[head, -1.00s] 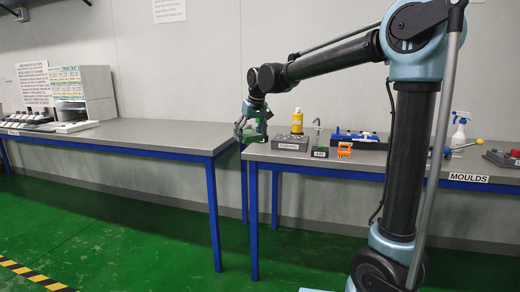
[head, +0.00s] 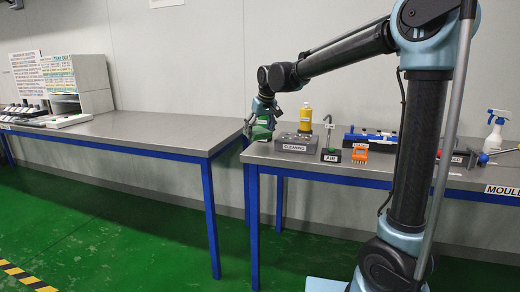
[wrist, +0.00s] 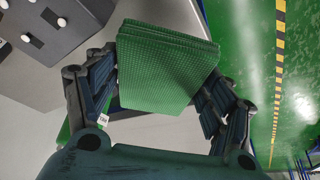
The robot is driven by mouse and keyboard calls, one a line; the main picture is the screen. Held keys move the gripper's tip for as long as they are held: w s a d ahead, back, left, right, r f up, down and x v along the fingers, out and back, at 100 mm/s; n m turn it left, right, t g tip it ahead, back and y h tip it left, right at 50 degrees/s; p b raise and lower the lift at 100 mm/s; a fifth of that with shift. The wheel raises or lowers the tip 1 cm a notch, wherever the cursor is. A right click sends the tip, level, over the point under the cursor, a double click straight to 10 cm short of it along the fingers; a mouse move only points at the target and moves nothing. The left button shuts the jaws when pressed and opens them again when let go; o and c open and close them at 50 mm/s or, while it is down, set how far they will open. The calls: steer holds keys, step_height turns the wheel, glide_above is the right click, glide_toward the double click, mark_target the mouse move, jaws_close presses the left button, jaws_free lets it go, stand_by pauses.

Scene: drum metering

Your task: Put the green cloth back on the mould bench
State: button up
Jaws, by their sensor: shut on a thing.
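My gripper (head: 262,118) is shut on the green cloth (head: 261,133) and holds it near the left end of the mould bench (head: 312,164). In the wrist view the cloth (wrist: 165,68) is a folded, textured green pad between the two dark fingers of my gripper (wrist: 158,88). A second patch of green shows beside the left finger; I cannot tell whether it is part of the cloth. In the head view the cloth seems to be at about the bench's left edge, and I cannot tell whether it touches the top.
On the mould bench stand a grey CLEANING block (head: 297,143), a yellow bottle (head: 306,118), an AIR stand (head: 330,155), an orange item (head: 360,154) and a spray bottle (head: 494,130). A second bench (head: 150,133) stands left across a narrow gap.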

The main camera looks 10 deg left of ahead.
mark_target(258, 152)
steer(key=shift+f, duration=3.35)
steer(key=o, duration=0.8)
steer(key=shift+f, duration=0.1)
steer(key=shift+c, duration=0.2)
steer(key=v, duration=1.2)
steer(key=shift+d, duration=0.1)
